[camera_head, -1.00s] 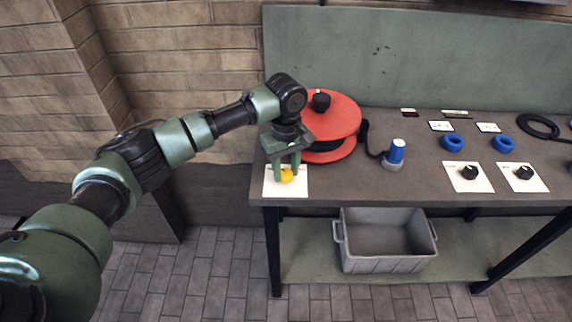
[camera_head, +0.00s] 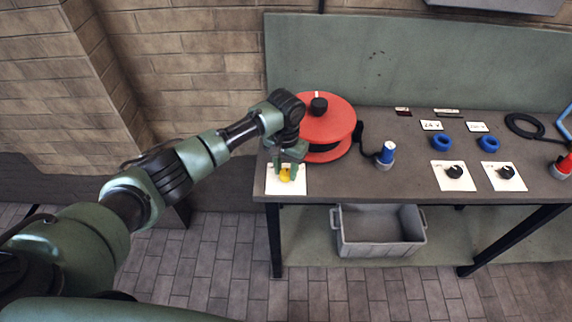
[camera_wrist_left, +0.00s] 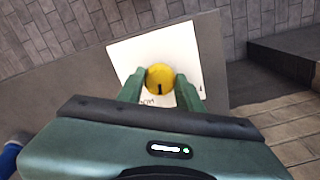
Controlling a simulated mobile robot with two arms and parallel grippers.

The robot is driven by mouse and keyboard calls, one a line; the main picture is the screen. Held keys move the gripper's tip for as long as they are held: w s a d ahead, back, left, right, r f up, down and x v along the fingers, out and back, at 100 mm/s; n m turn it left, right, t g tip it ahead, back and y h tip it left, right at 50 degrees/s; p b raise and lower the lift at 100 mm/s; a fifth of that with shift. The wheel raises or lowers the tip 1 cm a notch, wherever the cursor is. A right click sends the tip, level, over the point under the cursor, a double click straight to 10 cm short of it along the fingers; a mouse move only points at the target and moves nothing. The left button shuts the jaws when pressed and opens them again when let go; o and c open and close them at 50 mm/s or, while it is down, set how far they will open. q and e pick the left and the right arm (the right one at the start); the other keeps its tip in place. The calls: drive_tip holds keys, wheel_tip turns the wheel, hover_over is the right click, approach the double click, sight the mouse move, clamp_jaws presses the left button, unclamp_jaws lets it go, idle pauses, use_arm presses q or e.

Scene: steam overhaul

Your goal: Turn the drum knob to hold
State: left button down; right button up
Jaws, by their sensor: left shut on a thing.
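The yellow knob (camera_head: 285,175) sits on a white plate (camera_head: 298,188) at the left front corner of the bench. My left gripper (camera_head: 287,171) comes down over it, shut on the knob. In the left wrist view the yellow knob (camera_wrist_left: 160,75) is between the two green fingers of my left gripper (camera_wrist_left: 160,86). A dark mark on the knob points toward the bottom of that picture. My right gripper is not in view.
A red drum (camera_head: 335,110) with a black knob on top stands just behind my gripper. A blue-topped cylinder (camera_head: 387,153), blue rings (camera_head: 468,141) and two plates with black knobs (camera_head: 454,172) are to the right. A grey crate (camera_head: 380,238) sits below the bench.

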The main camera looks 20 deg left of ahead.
sight(285, 172)
use_arm(q)
drive_tip(key=m+p, duration=0.1)
drive_tip(key=m, duration=0.2)
drive_tip(key=shift+r, duration=0.1)
drive_tip(key=shift+m+p, duration=0.3)
drive_tip(key=shift+m, duration=1.1)
drive_tip(key=c, duration=0.9)
unclamp_jaws()
drive_tip(key=shift+c, duration=0.2)
wheel_tip(285, 172, up, 8)
drive_tip(key=shift+f+b, duration=0.15)
drive_tip(key=shift+b, duration=0.7)
